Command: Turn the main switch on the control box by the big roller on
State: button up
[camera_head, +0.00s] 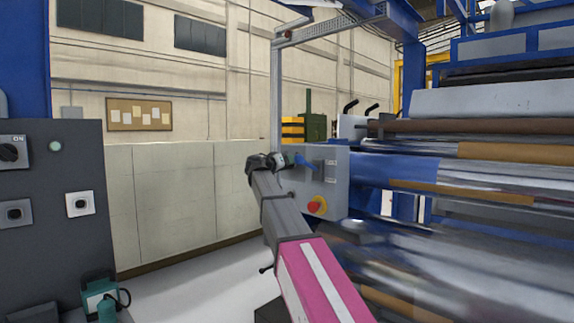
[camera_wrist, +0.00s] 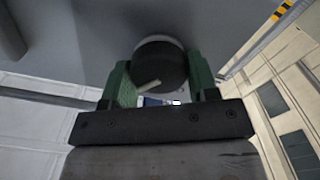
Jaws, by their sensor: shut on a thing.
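The grey control box (camera_head: 328,180) hangs beside the big roller machine, right of centre in the head view. It carries a red and yellow emergency button (camera_head: 317,206) and a blue part near its top left. My gripper (camera_head: 287,160) is at the upper left of the box. In the wrist view its green fingers (camera_wrist: 160,76) stand on both sides of a dark round switch knob (camera_wrist: 160,58) and are shut on it. A pale slanted mark shows on the knob. In the head view the gripper hides the knob.
Large rollers (camera_head: 480,150) with shiny film fill the right side, close to my arm. A dark cabinet (camera_head: 60,160) with a separate ON knob (camera_head: 9,152) stands at the left. Open pale floor (camera_head: 190,280) lies between.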

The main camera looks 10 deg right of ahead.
dwell(0.3)
jog(key=o, duration=0.9)
jog(key=shift+o, duration=0.2)
jog(key=v, duration=1.1)
jog(key=s+d+f+n+g+y, duration=0.1)
jog(key=s+d+f+g+y, duration=0.15)
jog(key=f, duration=0.95)
jog(key=s+d+f+n+g+y, duration=0.1)
jog(key=s+d+f+y, duration=0.15)
jog(key=f, duration=0.95)
jog(key=s+d+f+n+g+y, duration=0.1)
jog(key=s+d+f+n, duration=0.15)
jog(key=f, duration=0.85)
jog(key=s+d+f+g+y, duration=0.1)
jog(key=s+f+g+y, duration=0.5)
jog(key=s+f, duration=1.7)
notch_tip(320, 180, down, 3)
jog(key=y, duration=0.2)
jog(key=shift+s+y, duration=0.3)
jog(key=shift+s, duration=0.05)
